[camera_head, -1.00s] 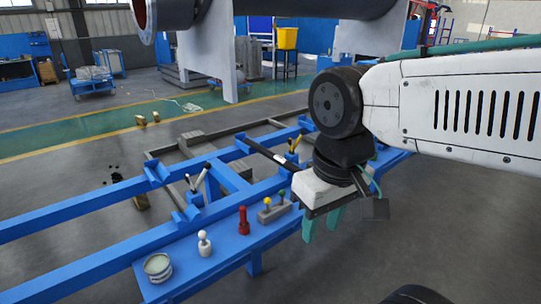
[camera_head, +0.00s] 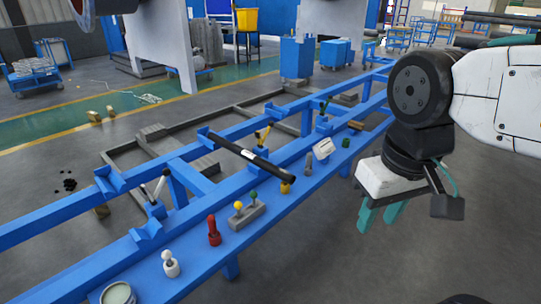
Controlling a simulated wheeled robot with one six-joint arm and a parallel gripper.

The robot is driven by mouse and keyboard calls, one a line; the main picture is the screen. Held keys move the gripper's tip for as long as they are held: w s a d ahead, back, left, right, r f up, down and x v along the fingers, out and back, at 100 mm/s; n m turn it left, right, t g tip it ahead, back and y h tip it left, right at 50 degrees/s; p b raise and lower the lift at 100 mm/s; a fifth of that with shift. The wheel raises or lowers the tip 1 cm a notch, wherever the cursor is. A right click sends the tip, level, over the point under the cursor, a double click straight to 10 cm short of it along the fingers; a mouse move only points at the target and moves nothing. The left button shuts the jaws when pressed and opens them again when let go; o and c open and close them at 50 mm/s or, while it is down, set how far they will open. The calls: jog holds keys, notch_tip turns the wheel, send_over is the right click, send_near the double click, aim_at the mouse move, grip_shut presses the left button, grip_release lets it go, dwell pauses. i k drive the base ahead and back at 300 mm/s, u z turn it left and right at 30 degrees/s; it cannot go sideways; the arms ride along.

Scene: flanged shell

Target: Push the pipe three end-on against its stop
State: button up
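A dark pipe (camera_head: 262,164) with a white label lies across the blue rails of the frame (camera_head: 100,195). Its near end is by the front rail and its far end by the back rail. No number is readable, so I cannot tell if it is pipe three. I cannot make out its stop with certainty. My gripper (camera_head: 379,217) points down to the right of the pipe, in front of the frame. Its teal fingers are apart with nothing between them. It does not touch the pipe.
A front shelf holds a tin (camera_head: 118,294), a white peg (camera_head: 170,264), a red peg (camera_head: 214,232), a grey block with yellow and green knobs (camera_head: 246,213) and a tilted white piece (camera_head: 324,149). Short levers (camera_head: 153,188) stand by the rails. Floor at right is clear.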

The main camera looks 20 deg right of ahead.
aim_at(285, 175)
jog(key=k, duration=0.5)
jog(key=z, duration=1.05)
jog(key=i, duration=1.7)
jog(key=u, duration=0.55)
jog(key=i, duration=0.4)
jog(key=u, duration=0.35)
